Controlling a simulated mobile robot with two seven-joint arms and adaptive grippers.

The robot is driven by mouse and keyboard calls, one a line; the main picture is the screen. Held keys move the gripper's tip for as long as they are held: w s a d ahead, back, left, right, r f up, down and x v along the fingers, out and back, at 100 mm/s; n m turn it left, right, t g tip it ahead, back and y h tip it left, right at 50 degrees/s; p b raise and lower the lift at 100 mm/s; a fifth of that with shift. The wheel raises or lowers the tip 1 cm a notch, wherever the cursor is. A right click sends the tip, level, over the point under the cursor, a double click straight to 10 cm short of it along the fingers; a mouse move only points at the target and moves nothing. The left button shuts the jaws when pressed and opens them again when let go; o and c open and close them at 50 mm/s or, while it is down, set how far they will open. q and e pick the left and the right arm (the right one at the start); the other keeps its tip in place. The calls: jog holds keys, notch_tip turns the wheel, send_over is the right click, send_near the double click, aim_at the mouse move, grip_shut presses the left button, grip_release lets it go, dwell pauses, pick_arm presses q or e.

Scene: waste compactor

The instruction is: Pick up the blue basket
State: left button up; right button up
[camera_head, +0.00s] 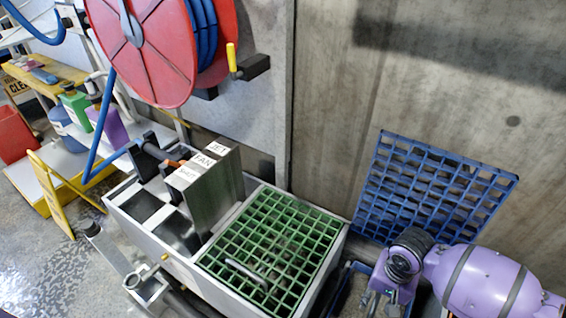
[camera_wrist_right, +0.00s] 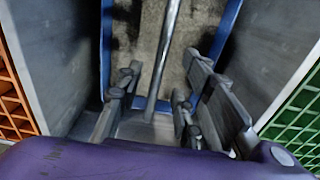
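A blue-rimmed basket (camera_wrist_right: 231,23) sits low in a grey-walled bay in the right wrist view. A thin grey bar, seemingly its handle (camera_wrist_right: 165,50), runs over its speckled inside. My right gripper (camera_wrist_right: 160,101) is open, with the bar between its two separated fingers; I cannot tell whether either finger touches it. In the head view my right gripper (camera_head: 379,299) points down at the bottom right, beside a blue rim (camera_head: 347,269) that is mostly hidden. My left gripper is not in view.
A green grate (camera_head: 275,240) with a handle covers the neighbouring bay. A blue grid (camera_head: 432,190) leans on the concrete wall behind my right arm. Labelled grey panels (camera_head: 212,190) stand upright on the left. A red hose reel (camera_head: 160,45) hangs above.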

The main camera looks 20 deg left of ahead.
aim_at(375, 305)
notch_tip(375, 305, down, 5)
jog(key=shift+f+b, duration=0.1)
jog(key=shift+b, duration=0.9)
jog(key=shift+f, duration=0.6)
jog(key=shift+r, duration=0.1)
grip_shut()
jog(key=shift+w, duration=0.1)
